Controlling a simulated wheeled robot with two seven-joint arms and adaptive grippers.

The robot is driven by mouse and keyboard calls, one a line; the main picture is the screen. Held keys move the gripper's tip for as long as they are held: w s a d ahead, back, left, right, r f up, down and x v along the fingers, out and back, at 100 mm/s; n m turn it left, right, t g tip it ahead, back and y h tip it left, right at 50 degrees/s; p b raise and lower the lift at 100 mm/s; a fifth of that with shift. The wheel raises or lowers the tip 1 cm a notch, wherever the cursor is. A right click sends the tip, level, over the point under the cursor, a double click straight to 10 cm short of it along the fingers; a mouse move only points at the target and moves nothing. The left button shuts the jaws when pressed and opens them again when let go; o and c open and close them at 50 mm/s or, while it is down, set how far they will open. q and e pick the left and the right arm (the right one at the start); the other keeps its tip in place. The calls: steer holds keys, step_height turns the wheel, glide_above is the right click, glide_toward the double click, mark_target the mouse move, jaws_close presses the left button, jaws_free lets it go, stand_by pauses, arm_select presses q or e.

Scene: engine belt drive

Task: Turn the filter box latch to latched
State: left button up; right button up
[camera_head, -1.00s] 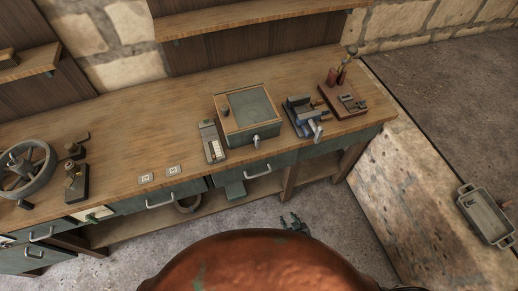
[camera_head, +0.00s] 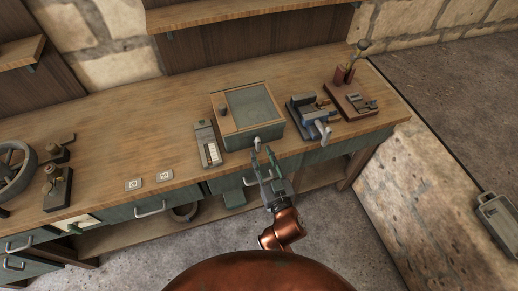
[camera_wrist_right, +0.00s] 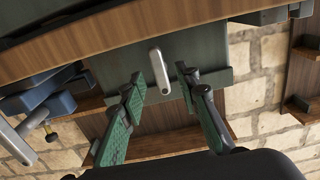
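The filter box (camera_head: 262,134) is a green box with a wood-framed top, standing at the bench's front edge. Its latch (camera_head: 257,144) is a small pale lever on the front face. In the right wrist view the latch (camera_wrist_right: 159,71) is a rounded metal bar, slightly tilted. My right gripper (camera_head: 265,158) is just in front of and below the box front. In the right wrist view its green-padded fingers (camera_wrist_right: 161,84) are spread apart, with the latch between and beyond them; I see no contact. My left gripper is not in view.
A blue vise (camera_head: 310,112) stands right of the box and also shows at the left of the wrist view. A gauge block (camera_head: 208,145) stands left of the box. Drawers with handles (camera_head: 151,209) line the bench front.

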mark_target(259, 148)
steer(key=shift+x, duration=1.5)
jaws_close()
